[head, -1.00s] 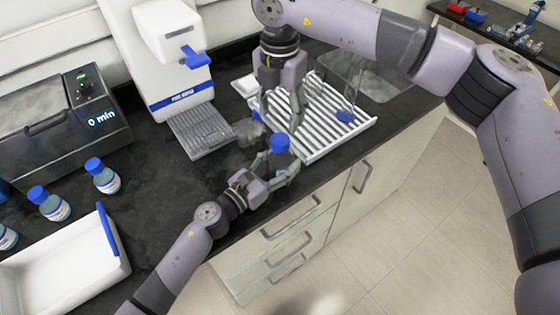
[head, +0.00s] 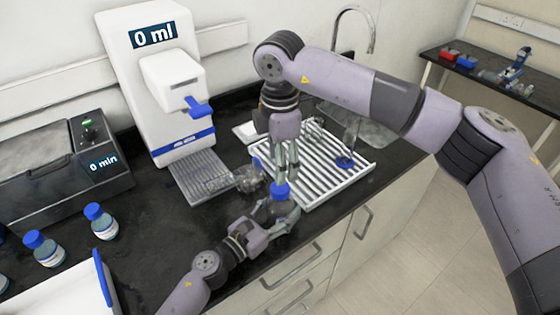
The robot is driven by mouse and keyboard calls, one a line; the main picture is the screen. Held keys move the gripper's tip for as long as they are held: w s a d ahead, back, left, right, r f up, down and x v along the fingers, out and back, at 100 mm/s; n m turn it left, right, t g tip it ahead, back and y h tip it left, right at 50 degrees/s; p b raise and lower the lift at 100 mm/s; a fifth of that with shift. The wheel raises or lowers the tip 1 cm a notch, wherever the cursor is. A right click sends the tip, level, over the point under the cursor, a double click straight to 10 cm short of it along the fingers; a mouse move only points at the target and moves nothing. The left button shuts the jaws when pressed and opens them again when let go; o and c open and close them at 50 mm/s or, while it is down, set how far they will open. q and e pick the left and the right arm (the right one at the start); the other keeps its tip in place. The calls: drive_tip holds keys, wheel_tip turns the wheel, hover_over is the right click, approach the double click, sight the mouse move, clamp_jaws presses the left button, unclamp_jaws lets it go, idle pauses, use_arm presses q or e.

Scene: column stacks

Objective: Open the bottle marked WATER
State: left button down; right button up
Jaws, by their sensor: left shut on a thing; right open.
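A bottle with a blue cap (head: 280,189) is held upright near the counter's front edge. My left gripper (head: 281,211) is shut around its body, which is mostly hidden by the fingers. Its label cannot be read, so I cannot tell whether it says WATER. My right gripper (head: 288,176) points down from above, with its fingertips just over or beside the cap. It is open, and I cannot tell whether it touches the cap.
A white drying rack (head: 335,190) lies right of the bottle, with glassware on it. Clear glassware (head: 246,179) lies just behind. A white dispenser (head: 160,85) reading 0 ml stands at the back. Blue-capped bottles (head: 102,222) and a white tray (head: 60,290) are at the left.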

sight(280, 187)
drive_tip(key=shift+f+m, duration=0.15)
drive_tip(key=shift+m, duration=0.45)
wheel_tip(280, 187, down, 8)
drive_tip(key=shift+r, duration=0.1)
drive_tip(key=shift+c, duration=0.6)
